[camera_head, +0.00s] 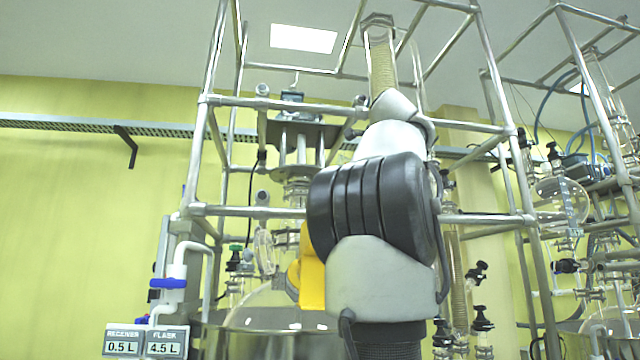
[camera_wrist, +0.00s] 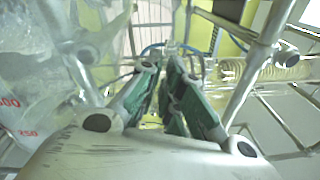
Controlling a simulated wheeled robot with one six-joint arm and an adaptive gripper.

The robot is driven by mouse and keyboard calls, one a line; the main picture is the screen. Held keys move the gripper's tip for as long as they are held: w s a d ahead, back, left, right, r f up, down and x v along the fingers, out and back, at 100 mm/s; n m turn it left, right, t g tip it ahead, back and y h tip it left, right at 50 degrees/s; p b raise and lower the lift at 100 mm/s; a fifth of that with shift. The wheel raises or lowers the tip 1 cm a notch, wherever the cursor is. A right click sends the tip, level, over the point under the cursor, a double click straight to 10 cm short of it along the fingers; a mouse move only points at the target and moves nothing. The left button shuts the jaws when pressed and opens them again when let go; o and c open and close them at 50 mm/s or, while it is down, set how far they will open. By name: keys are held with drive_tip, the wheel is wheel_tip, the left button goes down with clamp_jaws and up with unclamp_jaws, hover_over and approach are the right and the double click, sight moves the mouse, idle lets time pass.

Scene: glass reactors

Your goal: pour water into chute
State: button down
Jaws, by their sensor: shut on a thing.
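My gripper (camera_wrist: 168,78) shows in the wrist view with its two green-padded fingers close together. A clear beaker (camera_wrist: 35,75) with red volume marks fills the left side of that view, right beside the fingers. The gripper is shut on this beaker, though the exact grip point is unclear. I cannot make out the water level in it. In the head view my own arm hides the gripper and the beaker. A large round glass flask (camera_head: 260,310) stands behind the arm. I cannot pick out the chute for certain.
More glassware (camera_head: 565,205) is at the right. A ribbed glass column (camera_wrist: 255,72) lies right of the fingers.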

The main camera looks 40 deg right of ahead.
drive_tip(key=shift+w+a+r+n, duration=0.35)
drive_tip(key=shift+a+r+n, duration=0.15)
drive_tip(key=shift+n, duration=0.05)
drive_tip(key=shift+w+a+r+n, duration=0.3)
drive_tip(key=shift+a+r+n, duration=0.15)
drive_tip(key=shift+r+n, duration=0.1)
idle(1.5)
